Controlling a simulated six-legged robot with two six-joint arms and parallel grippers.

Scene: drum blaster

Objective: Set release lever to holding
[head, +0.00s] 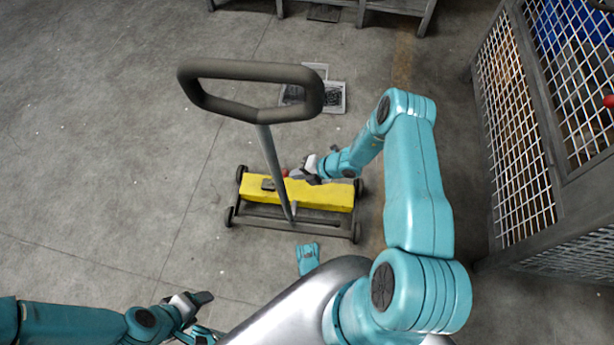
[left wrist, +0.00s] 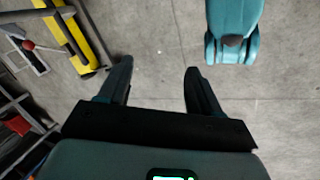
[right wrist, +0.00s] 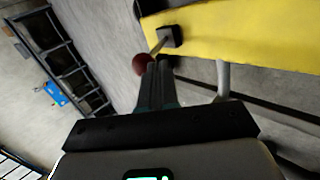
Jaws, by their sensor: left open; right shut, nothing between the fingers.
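The yellow sweeper body (head: 315,193) sits on a wheeled frame with a tall grey handle. The release lever's dark red knob (head: 285,172) shows just behind the yellow body. In the right wrist view the lever (right wrist: 159,44) runs from a black bracket (right wrist: 171,36) on the yellow body to the red knob (right wrist: 142,64). My right gripper (right wrist: 160,62) is shut and empty, its tips right beside the knob; I cannot tell if they touch. My left gripper (left wrist: 156,72) is open and empty, well away from the sweeper. It shows low left in the head view (head: 207,300).
A mesh cage (head: 520,130) stands at the right. A grey bench frame (head: 395,8) is at the back. Flat grey items (head: 325,96) lie on the floor behind the sweeper. The sweeper's handle loop (head: 250,70) rises high. The floor at the left is clear.

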